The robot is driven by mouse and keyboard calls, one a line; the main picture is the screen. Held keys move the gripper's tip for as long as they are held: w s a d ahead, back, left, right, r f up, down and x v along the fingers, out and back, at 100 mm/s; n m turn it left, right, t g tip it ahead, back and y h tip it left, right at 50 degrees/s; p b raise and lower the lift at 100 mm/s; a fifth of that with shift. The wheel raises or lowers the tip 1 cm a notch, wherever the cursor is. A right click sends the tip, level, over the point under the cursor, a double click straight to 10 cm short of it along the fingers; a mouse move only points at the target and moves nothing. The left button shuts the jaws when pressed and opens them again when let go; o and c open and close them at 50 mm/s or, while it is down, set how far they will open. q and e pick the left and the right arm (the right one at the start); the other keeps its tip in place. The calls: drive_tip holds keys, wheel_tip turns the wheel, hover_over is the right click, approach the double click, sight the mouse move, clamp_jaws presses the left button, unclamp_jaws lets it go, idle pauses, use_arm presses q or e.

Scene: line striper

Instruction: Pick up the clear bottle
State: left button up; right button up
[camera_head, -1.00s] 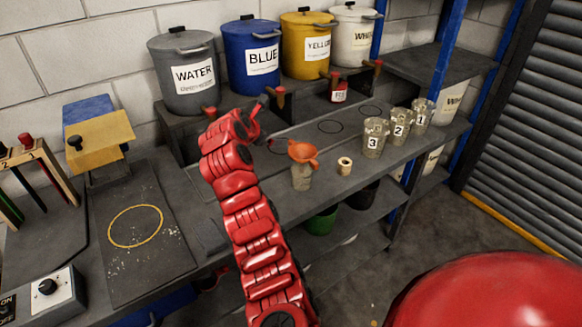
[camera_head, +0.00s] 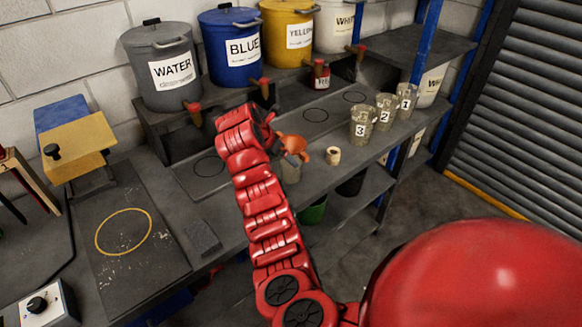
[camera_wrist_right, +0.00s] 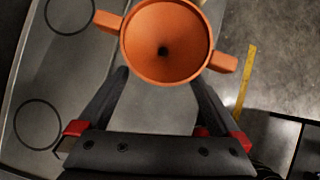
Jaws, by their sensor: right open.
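The clear bottle (camera_head: 291,174) stands on the grey bench with an orange funnel (camera_head: 292,145) in its top. In the head view my right arm partly covers both. My right gripper (camera_head: 279,139) is at the funnel's left side, at about funnel height. In the right wrist view my right gripper (camera_wrist_right: 162,78) is open, its two dark fingers pointing toward the funnel (camera_wrist_right: 165,40), which fills the space ahead of them. The funnel hides most or all of the bottle there. I cannot tell whether the fingers touch anything. My left gripper is not in view.
A small tan ring-like piece (camera_head: 333,156) stands right of the bottle. Numbered clear cups (camera_head: 362,126) stand further right. Grey (camera_head: 165,65), blue (camera_head: 236,48) and other tapped buckets line the back shelf. A small red container (camera_head: 321,75) sits behind.

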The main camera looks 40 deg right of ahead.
drive_tip(key=p+x, duration=0.1)
drive_tip(key=x, duration=0.1)
drive_tip(key=p+x, duration=0.1)
drive_tip(key=x, duration=0.1)
drive_tip(key=shift+s+d+f, duration=0.1)
drive_tip(key=shift+d+f, duration=0.1)
drive_tip(key=shift+d, duration=0.25)
drive_tip(key=shift+d+f, duration=0.3)
drive_tip(key=shift+f, duration=0.3)
drive_tip(key=c, duration=1.1)
